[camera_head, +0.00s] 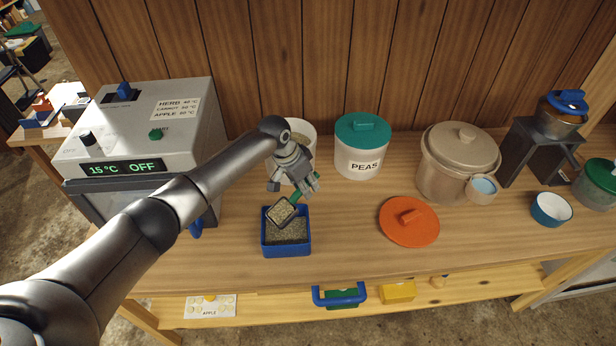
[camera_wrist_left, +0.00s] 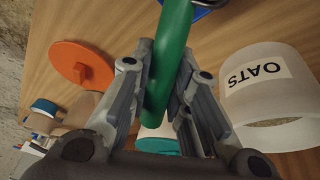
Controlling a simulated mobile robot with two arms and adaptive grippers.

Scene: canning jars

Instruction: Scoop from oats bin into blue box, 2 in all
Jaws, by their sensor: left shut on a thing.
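My left gripper (camera_head: 303,184) is shut on the green handle of the scoop (camera_head: 281,211); the green handle also shows between the fingers in the left wrist view (camera_wrist_left: 172,60). The scoop's head is over the blue box (camera_head: 286,250), tilted, with pale grainy stuff in it. The blue box stands open on the table with a layer of similar grains inside. The white oats bin (camera_head: 305,130) stands open behind my gripper, partly hidden by it. In the left wrist view the bin (camera_wrist_left: 268,100) shows its OATS label. My right gripper is not in view.
An orange lid (camera_head: 409,222) lies right of the box. A peas bin (camera_head: 361,160) with a teal lid and a large beige lidded bin (camera_head: 455,165) stand behind. A grey machine (camera_head: 140,140) reading 15 °C OFF stands left. The table's front edge is close to the box.

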